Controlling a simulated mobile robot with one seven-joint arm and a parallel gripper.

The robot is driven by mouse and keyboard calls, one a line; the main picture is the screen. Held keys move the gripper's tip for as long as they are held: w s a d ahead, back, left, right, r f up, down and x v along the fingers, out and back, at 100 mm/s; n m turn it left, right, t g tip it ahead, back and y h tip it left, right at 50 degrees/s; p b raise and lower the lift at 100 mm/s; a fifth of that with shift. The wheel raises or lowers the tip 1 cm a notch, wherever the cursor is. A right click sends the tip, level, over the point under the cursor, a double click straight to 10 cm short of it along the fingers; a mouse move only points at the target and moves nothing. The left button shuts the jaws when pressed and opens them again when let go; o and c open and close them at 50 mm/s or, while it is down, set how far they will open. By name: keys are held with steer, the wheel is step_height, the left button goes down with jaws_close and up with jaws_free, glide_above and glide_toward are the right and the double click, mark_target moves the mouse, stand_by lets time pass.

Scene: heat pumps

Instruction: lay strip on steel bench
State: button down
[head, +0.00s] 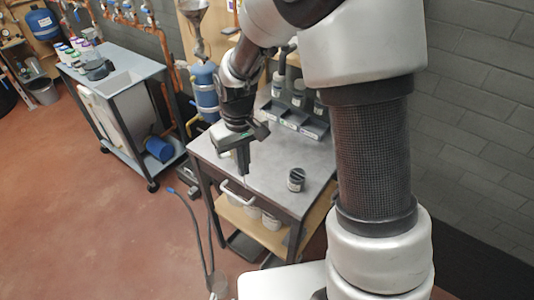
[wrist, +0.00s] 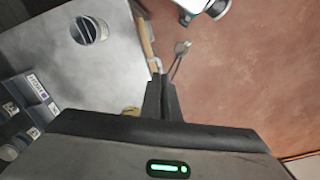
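The steel bench (head: 225,152) has a grey metal top. It fills the upper left of the wrist view (wrist: 125,60). My gripper (head: 245,172) points down over the bench's front left part, near the front edge and its pale handle. In the wrist view its two dark fingers (wrist: 162,82) are close together, with hardly a gap. A thin pale sliver, seemingly the strip (head: 247,180), shows below the fingertips in the head view. Most of it is hidden by the fingers, and I cannot tell whether it touches the bench.
A dark-topped round container (head: 296,179) stands on the bench, also in the wrist view (wrist: 88,30). Grey bins (head: 297,120) line the bench's back. A pale handle (head: 238,193) is on the front edge. A cart (head: 115,75) stands left. Bare steel lies between gripper and container.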

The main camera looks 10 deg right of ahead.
steer(key=shift+w+d+f+p, duration=0.45)
steer(key=shift+w+d+f, duration=0.15)
steer(key=shift+w+d, duration=1.5)
steer(key=shift+w+d+f+p, duration=0.5)
steer(key=shift+w+d+f, duration=0.1)
steer(key=shift+w+d, duration=1.45)
steer(key=shift+w+d+f+p, duration=0.45)
steer(key=shift+w+d+f, duration=0.15)
steer(key=shift+w+d, duration=1.45)
steer(key=shift+w+a+f, duration=0.1)
steer(key=shift+f, duration=0.15)
steer(key=c, duration=2)
jaws_free()
steer(key=shift+r, duration=0.2)
step_height(320, 180, up, 12)
steer(key=shift+r, duration=0.1)
